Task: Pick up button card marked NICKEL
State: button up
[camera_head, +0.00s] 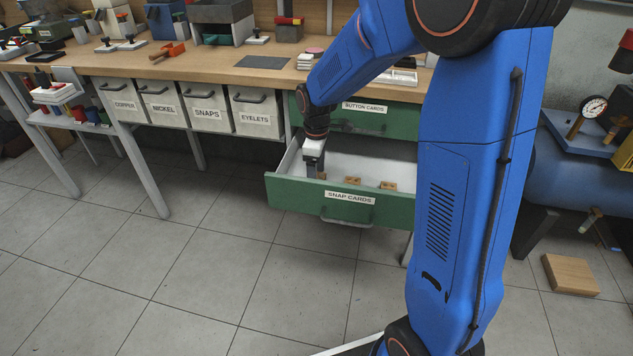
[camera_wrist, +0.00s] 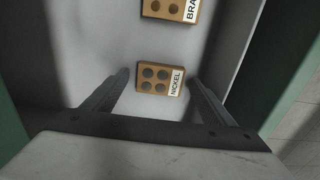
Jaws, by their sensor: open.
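The button card marked NICKEL (camera_wrist: 160,79) is a small tan card with dark round buttons and a white label. It lies flat on the pale floor of the open drawer labelled SNAP CARDS (camera_head: 349,198). My gripper (camera_wrist: 158,82) is open, reaching down into that drawer, with one finger on either side of the card in the wrist view. I cannot tell how far above the card the fingertips are. In the head view my gripper (camera_head: 316,170) is over the drawer's left part and largely hides the card.
A card with a label reading BRA (camera_wrist: 172,9) lies farther along the drawer and is cut off by the frame. More tan cards (camera_head: 388,186) lie to the right. Green drawer walls are close to my gripper. A drawer labelled BUTTON CARDS (camera_head: 365,107) is above.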

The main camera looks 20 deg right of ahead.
jog(key=c, duration=1.1)
